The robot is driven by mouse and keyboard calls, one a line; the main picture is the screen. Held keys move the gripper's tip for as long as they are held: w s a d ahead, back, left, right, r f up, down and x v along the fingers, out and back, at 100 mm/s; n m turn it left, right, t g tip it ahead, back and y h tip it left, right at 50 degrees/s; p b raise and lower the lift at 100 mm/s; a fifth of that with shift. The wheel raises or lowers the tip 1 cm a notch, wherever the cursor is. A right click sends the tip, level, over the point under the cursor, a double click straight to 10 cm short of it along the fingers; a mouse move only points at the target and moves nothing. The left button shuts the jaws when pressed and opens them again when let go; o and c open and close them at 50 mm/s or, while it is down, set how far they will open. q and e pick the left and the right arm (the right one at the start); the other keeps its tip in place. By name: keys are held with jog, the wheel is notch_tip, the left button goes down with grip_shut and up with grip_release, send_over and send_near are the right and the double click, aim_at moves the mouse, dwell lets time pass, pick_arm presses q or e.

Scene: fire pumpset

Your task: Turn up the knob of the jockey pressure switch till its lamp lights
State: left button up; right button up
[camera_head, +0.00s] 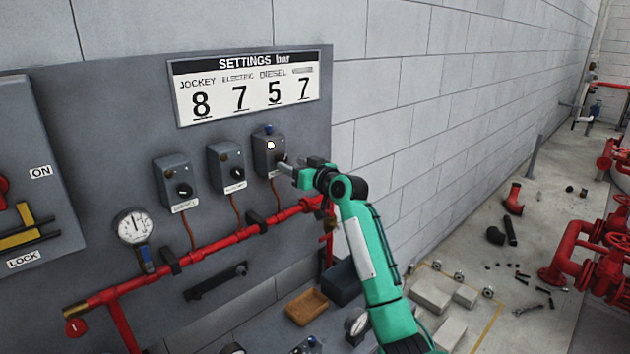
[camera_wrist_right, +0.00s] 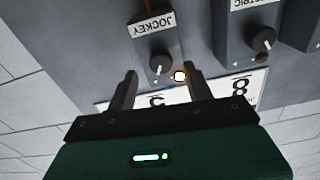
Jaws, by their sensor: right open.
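The jockey pressure switch (camera_head: 262,153) is the rightmost of the small grey boxes on the panel. Its lamp (camera_head: 271,146) glows pale yellow, and the lit lamp also shows in the right wrist view (camera_wrist_right: 179,76). Its dark round knob (camera_wrist_right: 160,66) has a pale pointer mark and sits beside the JOCKEY label (camera_wrist_right: 153,25). My right gripper (camera_wrist_right: 161,74) is open, its fingers apart on either side of the knob in the picture; contact cannot be told. In the head view the right gripper (camera_head: 284,168) is at the jockey box and partly hides its knob. My left gripper is not in view.
Two similar switches, the electric one (camera_head: 226,165) and another (camera_head: 174,183), stand to the left, their lamps dark. The settings board (camera_head: 248,88) above reads 8 under JOCKEY. A red pipe (camera_head: 205,248) with a gauge (camera_head: 134,226) runs below.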

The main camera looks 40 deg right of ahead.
jog(key=s+b, duration=0.3)
jog(key=s, duration=0.6)
jog(key=shift+s+d, duration=0.3)
jog(key=shift+d, duration=0.05)
dwell(0.4)
